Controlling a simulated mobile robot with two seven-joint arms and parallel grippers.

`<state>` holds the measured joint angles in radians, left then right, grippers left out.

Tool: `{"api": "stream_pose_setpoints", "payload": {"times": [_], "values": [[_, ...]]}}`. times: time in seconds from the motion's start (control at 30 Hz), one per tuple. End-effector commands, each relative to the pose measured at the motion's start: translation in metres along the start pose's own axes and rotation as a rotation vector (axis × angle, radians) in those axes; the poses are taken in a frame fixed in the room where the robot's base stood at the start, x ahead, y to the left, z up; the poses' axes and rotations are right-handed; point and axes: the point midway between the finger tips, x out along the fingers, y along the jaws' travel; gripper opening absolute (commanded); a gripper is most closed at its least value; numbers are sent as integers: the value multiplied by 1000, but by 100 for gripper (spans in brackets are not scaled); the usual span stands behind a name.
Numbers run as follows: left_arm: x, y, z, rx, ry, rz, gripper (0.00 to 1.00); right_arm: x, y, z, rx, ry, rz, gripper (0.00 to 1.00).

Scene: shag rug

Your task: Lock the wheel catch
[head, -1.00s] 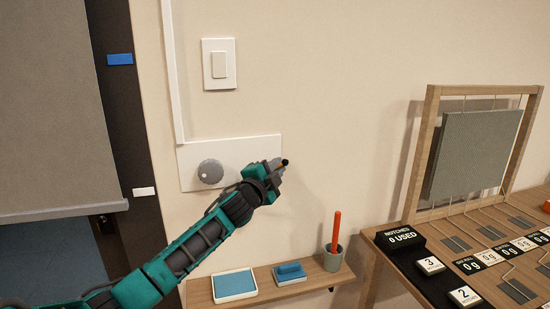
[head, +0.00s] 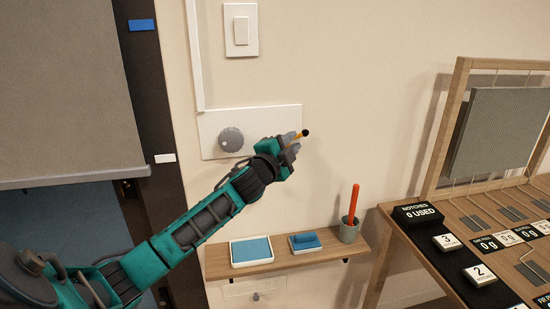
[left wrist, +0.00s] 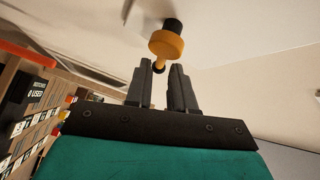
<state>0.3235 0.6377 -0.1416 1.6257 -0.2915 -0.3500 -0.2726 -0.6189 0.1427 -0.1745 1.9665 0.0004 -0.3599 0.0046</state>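A grey round wheel knob (head: 231,139) sits on a white wall plate (head: 217,113). A small yellow-orange lever with a black tip (head: 304,133) shows at the plate's right end; I take it to be the catch. My left gripper (head: 292,143) is at this lever and hides part of it. In the left wrist view, the yellow collar of the catch (left wrist: 166,44) is just beyond the fingertips. My left gripper (left wrist: 163,70) has its fingers apart, with the small yellow end near the gap. I cannot tell whether they touch. My right gripper is not in view.
A light switch (head: 240,31) is above the plate. A wooden shelf (head: 275,266) below holds blue pads and a grey cup (head: 349,231) with a red stick. A wooden table with a frame (head: 455,130) and number blocks stands at right. The wall between is clear.

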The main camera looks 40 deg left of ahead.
Motion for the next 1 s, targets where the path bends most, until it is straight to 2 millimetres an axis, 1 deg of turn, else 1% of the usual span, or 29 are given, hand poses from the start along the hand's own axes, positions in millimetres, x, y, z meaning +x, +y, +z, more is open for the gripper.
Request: {"api": "stream_pose_setpoints", "payload": {"times": [0.03, 0.3, 0.5, 0.7, 1.0], "values": [[-10, 2, 0, 1, 0, 3, 23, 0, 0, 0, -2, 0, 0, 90], [-58, 2, 0, 2, 0, 3, 23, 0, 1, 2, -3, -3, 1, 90], [-85, 1, 0, 0, 0, 2, 23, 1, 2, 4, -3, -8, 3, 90], [-97, 0, 0, 0, 0, 0, 23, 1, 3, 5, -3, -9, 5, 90], [-99, 0, 0, 0, 0, 0, 23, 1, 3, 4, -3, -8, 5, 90]]}}
